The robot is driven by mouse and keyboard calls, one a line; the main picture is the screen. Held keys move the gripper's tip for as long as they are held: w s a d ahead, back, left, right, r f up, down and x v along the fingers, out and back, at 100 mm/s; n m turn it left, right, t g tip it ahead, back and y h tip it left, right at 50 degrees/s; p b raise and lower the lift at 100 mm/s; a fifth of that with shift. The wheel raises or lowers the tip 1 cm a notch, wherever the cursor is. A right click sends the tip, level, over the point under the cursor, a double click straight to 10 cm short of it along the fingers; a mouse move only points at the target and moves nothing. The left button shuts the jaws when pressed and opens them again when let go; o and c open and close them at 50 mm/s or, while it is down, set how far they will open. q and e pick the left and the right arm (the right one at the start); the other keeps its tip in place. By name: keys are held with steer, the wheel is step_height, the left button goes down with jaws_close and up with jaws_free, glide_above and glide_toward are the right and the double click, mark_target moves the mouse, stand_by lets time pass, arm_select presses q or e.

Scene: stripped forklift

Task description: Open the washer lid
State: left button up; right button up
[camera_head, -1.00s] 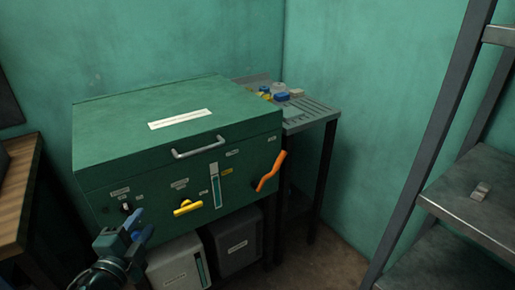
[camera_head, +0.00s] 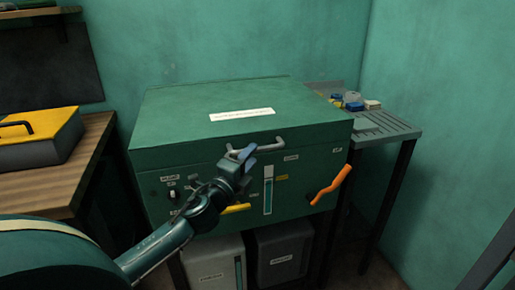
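The green washer (camera_head: 160,187) stands in the middle, and its lid (camera_head: 190,112) is down and closed, with a white label on top. A grey bar handle (camera_head: 272,144) is on the front edge of the lid. My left gripper (camera_head: 246,157) is in front of the washer, at the left part of the handle, and overlaps it in the picture. Whether it touches the handle, and how far its fingers are apart, I cannot tell. It partly hides the front panel and a yellow lever (camera_head: 237,208). My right gripper is not in view.
An orange lever (camera_head: 331,185) sticks out at the washer's right front. A grooved side table (camera_head: 385,125) with small items stands at the right. A wooden bench (camera_head: 60,180) with a yellow-topped case (camera_head: 42,132) is at the left. Grey bins (camera_head: 213,262) are below.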

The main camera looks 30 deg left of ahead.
arm_select(q)
steer(key=shift+w+a+r, duration=0.1)
steer(key=shift+w+r, duration=0.05)
steer(key=shift+w, duration=0.9)
steer(key=shift+w+r, duration=0.1)
steer(key=shift+w, duration=0.95)
jaws_close()
